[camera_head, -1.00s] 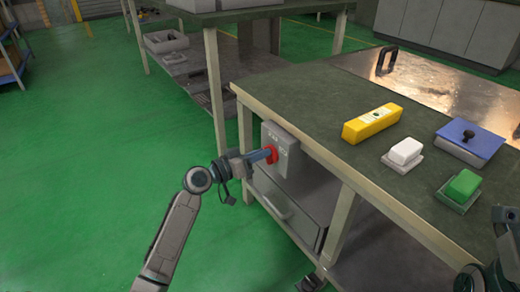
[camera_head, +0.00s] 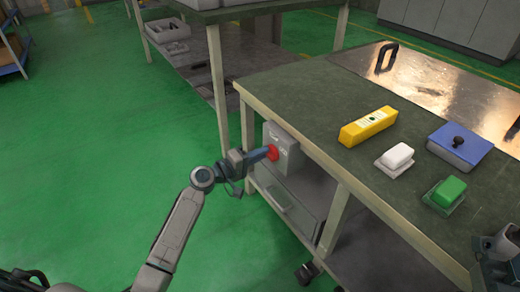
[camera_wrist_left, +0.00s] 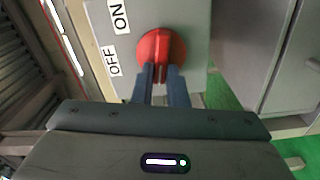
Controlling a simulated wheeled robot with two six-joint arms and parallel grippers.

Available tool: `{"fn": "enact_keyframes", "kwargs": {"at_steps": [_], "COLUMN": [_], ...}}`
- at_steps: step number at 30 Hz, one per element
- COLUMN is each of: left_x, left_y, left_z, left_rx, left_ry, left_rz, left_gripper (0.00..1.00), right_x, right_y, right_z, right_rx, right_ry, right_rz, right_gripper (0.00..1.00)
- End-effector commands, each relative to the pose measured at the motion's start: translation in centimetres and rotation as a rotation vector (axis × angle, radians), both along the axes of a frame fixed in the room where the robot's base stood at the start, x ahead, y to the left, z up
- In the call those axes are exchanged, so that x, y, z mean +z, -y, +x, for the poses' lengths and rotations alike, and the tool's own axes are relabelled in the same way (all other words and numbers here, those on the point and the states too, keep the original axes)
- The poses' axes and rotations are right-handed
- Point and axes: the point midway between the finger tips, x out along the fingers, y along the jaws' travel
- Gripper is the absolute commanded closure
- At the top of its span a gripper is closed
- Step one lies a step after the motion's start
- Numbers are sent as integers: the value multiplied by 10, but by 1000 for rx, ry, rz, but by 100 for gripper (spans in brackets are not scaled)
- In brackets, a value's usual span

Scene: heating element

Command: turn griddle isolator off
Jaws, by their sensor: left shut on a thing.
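The isolator is a grey box (camera_head: 290,158) mounted under the bench's near left edge. Its red knob (camera_head: 272,152) faces my left arm. In the left wrist view the red knob (camera_wrist_left: 160,47) sits on the grey face, with an ON label (camera_wrist_left: 122,16) and an OFF label (camera_wrist_left: 115,58) to its left. My left gripper (camera_head: 268,154) is shut on the knob; its two dark fingers (camera_wrist_left: 164,80) straddle the knob's near part. The fingers hide some of the grip, so the knob's pointing direction is unclear. My right arm shows partly at the lower right; its fingers are not distinct.
On the bench (camera_head: 300,105) are a yellow block (camera_head: 368,127), a white brush-like block (camera_head: 397,155), a green one (camera_head: 447,190), a blue-topped box (camera_head: 460,145) and a shiny griddle plate (camera_head: 440,80). A drawer (camera_head: 285,208) is below the isolator. Green floor lies open at left.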

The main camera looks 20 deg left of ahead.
Motion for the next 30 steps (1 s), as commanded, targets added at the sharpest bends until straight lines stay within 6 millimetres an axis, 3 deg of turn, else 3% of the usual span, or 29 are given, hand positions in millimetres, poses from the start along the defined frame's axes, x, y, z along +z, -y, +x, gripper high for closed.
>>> {"fn": "enact_keyframes", "kwargs": {"at_steps": [12, 29, 30], "left_x": [-3, -4, -4], "left_y": [-1, -1, -1], "left_z": [0, 0, 0], "left_rx": [1, 1, 1], "left_ry": [-121, -139, -139], "left_rz": [-153, -177, -177], "left_gripper": [100, 100, 81], "right_x": [7, 9, 9], "right_y": [0, 0, 0], "right_z": [3, 0, 0], "right_rx": [11, 14, 14], "right_ry": [-22, -17, -16], "right_rz": [-22, -19, -18], "right_gripper": [54, 54, 54]}}
